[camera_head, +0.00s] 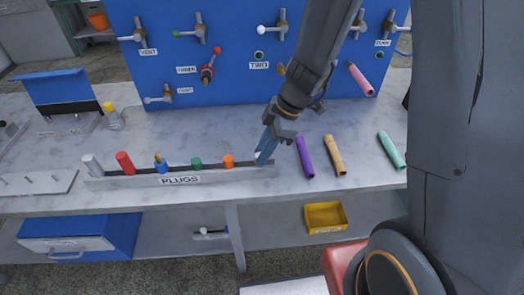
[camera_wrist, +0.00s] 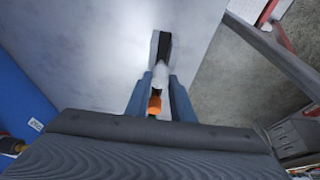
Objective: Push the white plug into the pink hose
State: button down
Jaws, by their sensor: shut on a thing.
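The pink hose (camera_head: 361,79) hangs tilted in front of the blue panel at the upper right, its lower end free. My gripper (camera_head: 266,152) is low over the right end of the plug rack (camera_head: 130,182), left of and below the pink hose. Its blue fingers (camera_wrist: 161,98) are shut on the white plug (camera_wrist: 161,76), which shows between them in the wrist view. In the head view the fingers mostly hide the plug. I cannot tell whether its base still sits in the rack. The orange plug (camera_head: 229,161) stands just left of my gripper.
Green (camera_head: 196,164), blue (camera_head: 160,163), red (camera_head: 125,163) and grey (camera_head: 92,164) plugs stand in the rack. Purple (camera_head: 305,157), tan (camera_head: 334,156) and mint (camera_head: 391,150) hoses lie to the right. The blue panel (camera_head: 240,85) carries several valves.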

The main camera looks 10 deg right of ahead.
jog(key=shift+f+b, duration=0.15)
jog(key=shift+b, duration=0.15)
jog(key=c, duration=1.5)
grip_release()
jog(key=shift+c, duration=0.2)
jog(key=shift+p, duration=0.6)
